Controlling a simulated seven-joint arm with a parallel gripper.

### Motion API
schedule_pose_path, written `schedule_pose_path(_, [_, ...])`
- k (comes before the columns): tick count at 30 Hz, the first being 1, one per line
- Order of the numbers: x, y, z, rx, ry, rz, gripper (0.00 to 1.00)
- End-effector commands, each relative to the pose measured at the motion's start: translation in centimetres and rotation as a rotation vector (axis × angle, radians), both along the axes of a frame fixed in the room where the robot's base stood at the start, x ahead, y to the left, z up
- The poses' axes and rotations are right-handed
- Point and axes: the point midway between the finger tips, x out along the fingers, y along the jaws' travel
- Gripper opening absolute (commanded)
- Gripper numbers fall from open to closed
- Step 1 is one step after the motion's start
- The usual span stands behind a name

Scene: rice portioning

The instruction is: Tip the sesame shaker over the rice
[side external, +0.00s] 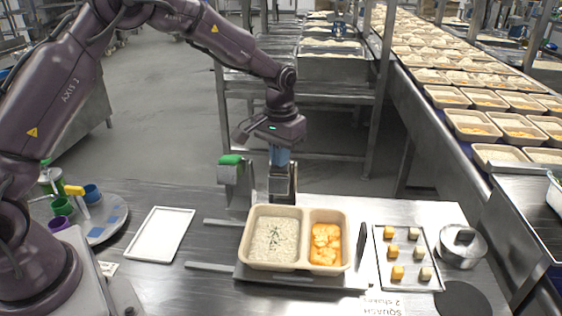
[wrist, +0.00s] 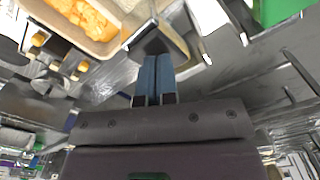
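A beige two-compartment tray (side external: 243,258) stands on the worktable. Its left compartment holds white rice (side external: 270,250) with dark flecks scattered over its middle. My gripper (side external: 280,166) points down behind the tray's back edge. Its blue fingers (wrist: 155,72) are close together in the wrist view. At their tips is a grey metal body with a tan face, which looks like the sesame shaker (side external: 283,186); it also shows in the wrist view (wrist: 152,42). It is behind the rice compartment, not over it. Whether its base touches anything is unclear.
Orange squash (side external: 325,245) fills the right compartment. A green-topped grey unit (side external: 231,160) stands close left of my gripper. A white tray (side external: 160,235) lies left, and a small tray of cubes (side external: 408,287) and a lidded metal pot (side external: 462,263) stand right.

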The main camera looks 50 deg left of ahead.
Motion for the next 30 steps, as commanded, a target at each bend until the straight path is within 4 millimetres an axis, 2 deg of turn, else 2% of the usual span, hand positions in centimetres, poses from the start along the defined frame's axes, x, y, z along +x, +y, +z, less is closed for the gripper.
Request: schedule_pose_path(30, [-0.9,-0.9,-3.4,0.001,-0.002,0.000,0.00])
